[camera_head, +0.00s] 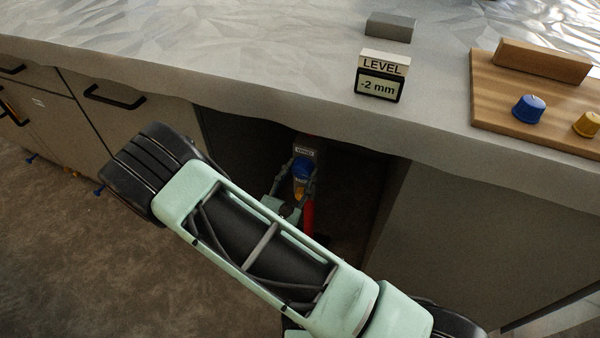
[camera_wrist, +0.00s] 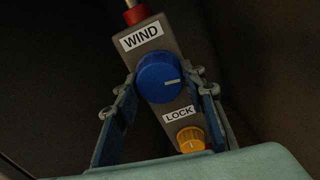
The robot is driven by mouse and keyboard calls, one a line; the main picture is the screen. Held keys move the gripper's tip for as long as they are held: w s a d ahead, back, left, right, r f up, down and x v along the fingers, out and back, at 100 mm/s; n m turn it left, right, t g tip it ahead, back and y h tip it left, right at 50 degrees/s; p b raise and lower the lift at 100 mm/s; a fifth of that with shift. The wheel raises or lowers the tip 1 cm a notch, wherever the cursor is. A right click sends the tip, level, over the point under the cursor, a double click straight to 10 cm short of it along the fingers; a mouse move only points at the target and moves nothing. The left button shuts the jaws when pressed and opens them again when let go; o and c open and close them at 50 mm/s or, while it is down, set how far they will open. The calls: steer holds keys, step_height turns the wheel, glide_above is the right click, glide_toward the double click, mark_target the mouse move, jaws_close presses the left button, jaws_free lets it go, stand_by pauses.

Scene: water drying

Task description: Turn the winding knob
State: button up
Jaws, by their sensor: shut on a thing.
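The winding knob (camera_wrist: 162,78) is blue with a white mark and sits under a "WIND" label (camera_wrist: 142,36) on a grey block. In the head view the knob (camera_head: 301,168) shows inside the dark opening under the counter. My gripper (camera_wrist: 163,88) has its two fingers on either side of the knob and is shut on it; it also shows in the head view (camera_head: 295,185). A yellow lock knob (camera_wrist: 190,139) sits below, near a "LOCK" label (camera_wrist: 178,114). A level display (camera_head: 379,88) on the counter reads -2 mm.
My arm fills the space before the opening. A wooden board (camera_head: 495,95) with a blue knob (camera_head: 529,108) and a yellow knob (camera_head: 587,124) lies on the counter at right. A grey block (camera_head: 390,26) stands behind the display. A red rod (camera_head: 308,215) runs below the knobs.

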steer(key=m+b, duration=0.1)
steer(key=m, duration=0.3)
steer(key=shift+m, duration=0.3)
steer(key=m+b, duration=0.1)
steer(key=m, duration=0.2)
steer(key=shift+f+m, duration=0.1)
steer(key=shift+m, duration=0.2)
steer(key=m+b, duration=0.4)
steer(key=m, duration=0.1)
steer(key=shift+a+m, duration=0.1)
steer(key=shift+m, duration=1.2)
steer(key=o, duration=1.2)
steer(key=shift+r, duration=0.2)
steer(key=shift+c, duration=0.2)
steer(key=shift+s, duration=0.1)
